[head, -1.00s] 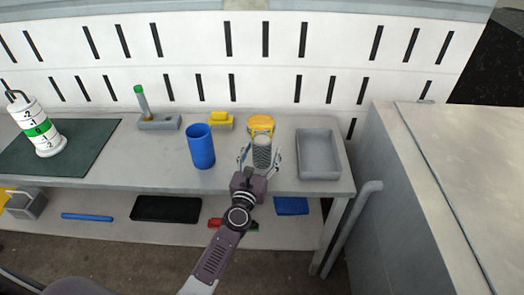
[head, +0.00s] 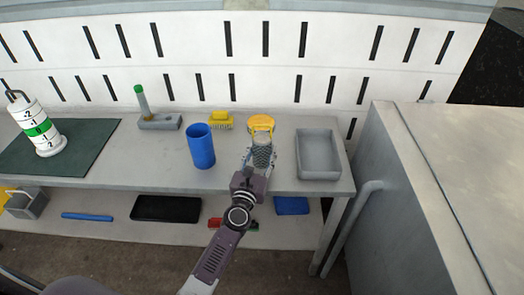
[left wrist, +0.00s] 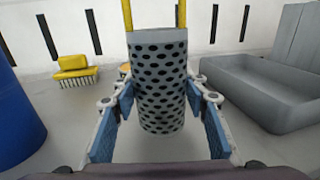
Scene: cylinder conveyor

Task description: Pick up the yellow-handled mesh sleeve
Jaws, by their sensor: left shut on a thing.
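The mesh sleeve (head: 262,156) is a grey perforated cylinder with a yellow handle (head: 262,130) rising from its top. It stands upright toward the right part of the grey table. In the left wrist view the sleeve (left wrist: 160,85) fills the middle, its round holes plain to see. My left gripper (head: 259,160) is shut on the sleeve, with one blue-padded finger on each side of its body. I cannot tell whether the sleeve's base touches the table. My right gripper is not in view.
A grey tray (head: 318,176) stands close to the sleeve's right. A blue cup (head: 201,148) stands to its left. A yellow round item (head: 261,119) and a yellow brush (head: 220,117) are behind. A white weight stack (head: 42,138) sits on a dark mat (head: 88,150) at far left.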

